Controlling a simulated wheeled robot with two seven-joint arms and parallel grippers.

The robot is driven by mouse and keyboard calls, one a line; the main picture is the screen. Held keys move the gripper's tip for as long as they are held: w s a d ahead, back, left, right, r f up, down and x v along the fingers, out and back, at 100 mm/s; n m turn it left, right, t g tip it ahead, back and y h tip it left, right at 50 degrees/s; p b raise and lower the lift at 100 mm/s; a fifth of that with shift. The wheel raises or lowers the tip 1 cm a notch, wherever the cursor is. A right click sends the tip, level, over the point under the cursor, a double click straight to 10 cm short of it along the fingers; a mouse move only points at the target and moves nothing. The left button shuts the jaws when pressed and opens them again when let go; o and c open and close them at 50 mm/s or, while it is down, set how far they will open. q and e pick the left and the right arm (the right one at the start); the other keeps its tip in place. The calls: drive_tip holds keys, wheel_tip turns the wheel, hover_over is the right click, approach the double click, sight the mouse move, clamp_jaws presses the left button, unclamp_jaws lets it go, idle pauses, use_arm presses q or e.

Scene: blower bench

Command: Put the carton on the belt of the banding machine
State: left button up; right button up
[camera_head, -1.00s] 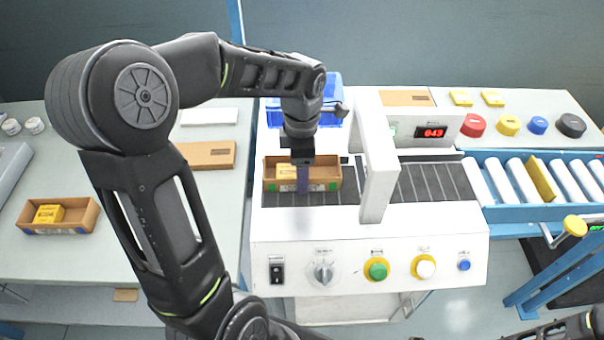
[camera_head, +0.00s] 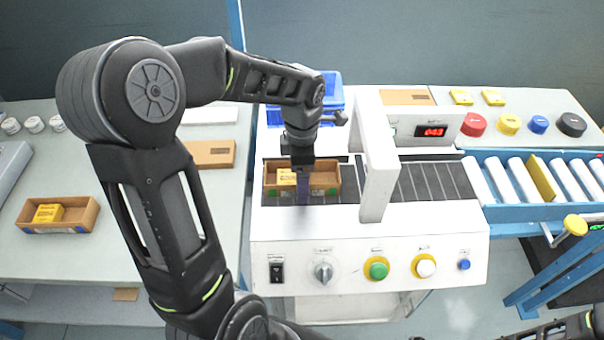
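An open brown carton (camera_head: 328,180) with a yellow pack (camera_head: 286,177) inside is at the left end of the dark belt (camera_head: 432,183) of the white banding machine (camera_head: 350,222), left of its arch. It looks level; whether its underside touches the belt is hard to tell. My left gripper (camera_head: 303,188) points down over the carton's front wall, its fingers overlapping the wall in the middle. The fingers line up in this view, so I cannot see whether they are shut on the wall. My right gripper is out of view.
The machine's white arch (camera_head: 379,160) stands just right of the carton. A blue bin (camera_head: 330,98) is behind. Another open carton (camera_head: 58,214) with a yellow pack sits on the left table. A roller conveyor (camera_head: 540,182) lies at the right.

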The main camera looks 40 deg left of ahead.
use_arm(q)
drive_tip(key=shift+r, duration=0.1)
wheel_tip(320, 180, up, 12)
idle(0.5)
idle(0.5)
